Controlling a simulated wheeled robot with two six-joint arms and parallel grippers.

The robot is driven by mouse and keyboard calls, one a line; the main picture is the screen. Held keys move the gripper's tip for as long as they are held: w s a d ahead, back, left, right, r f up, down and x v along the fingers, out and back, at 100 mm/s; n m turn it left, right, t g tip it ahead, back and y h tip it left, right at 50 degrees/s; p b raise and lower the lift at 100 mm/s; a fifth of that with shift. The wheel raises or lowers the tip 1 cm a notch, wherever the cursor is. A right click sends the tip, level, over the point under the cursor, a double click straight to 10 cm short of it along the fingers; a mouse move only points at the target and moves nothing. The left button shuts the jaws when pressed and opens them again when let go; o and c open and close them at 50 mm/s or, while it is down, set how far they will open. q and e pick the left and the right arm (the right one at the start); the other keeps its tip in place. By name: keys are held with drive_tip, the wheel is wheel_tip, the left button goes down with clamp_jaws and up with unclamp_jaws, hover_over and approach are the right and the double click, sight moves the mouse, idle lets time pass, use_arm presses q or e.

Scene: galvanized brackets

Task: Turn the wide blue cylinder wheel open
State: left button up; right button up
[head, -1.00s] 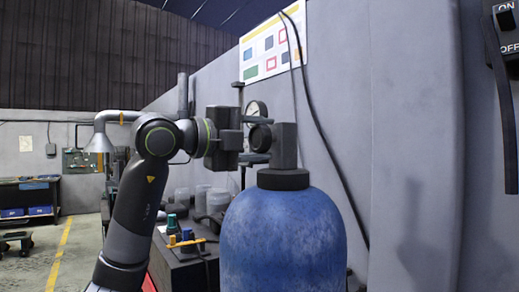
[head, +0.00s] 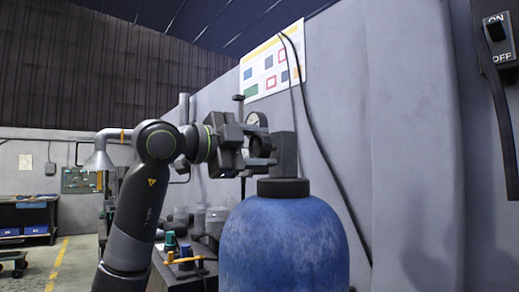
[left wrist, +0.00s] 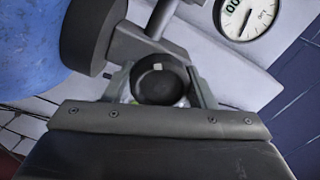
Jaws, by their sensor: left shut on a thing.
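The wide blue cylinder (head: 284,243) stands upright in the front middle of the head view, with a dark collar and a grey valve block (head: 285,155) on top. Its dark round wheel (head: 262,146) faces left from the valve, partly hidden by my gripper. My left gripper (head: 259,150) reaches in from the left and is shut on the wheel. In the left wrist view the wheel (left wrist: 159,82) sits between the two fingers, and the blue cylinder fills the upper left corner. My right gripper is not in view.
A pressure gauge (head: 256,121) sits just behind the valve; it also shows in the left wrist view (left wrist: 247,17). A bench (head: 188,268) with jars and small coloured parts stands behind my arm. A grey wall with a hanging cable is at right.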

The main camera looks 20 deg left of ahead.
use_arm(q)
drive_tip(key=o, duration=1)
drive_tip(key=shift+c, duration=0.2)
drive_tip(key=shift+s+a+f+b, duration=0.1)
drive_tip(key=shift+s+a+b, duration=0.2)
drive_tip(key=shift+s+a, duration=0.1)
drive_tip(key=b+v, duration=0.5)
drive_tip(key=v, duration=1.1)
drive_tip(key=shift+a, duration=0.15)
drive_tip(key=shift+s, duration=0.15)
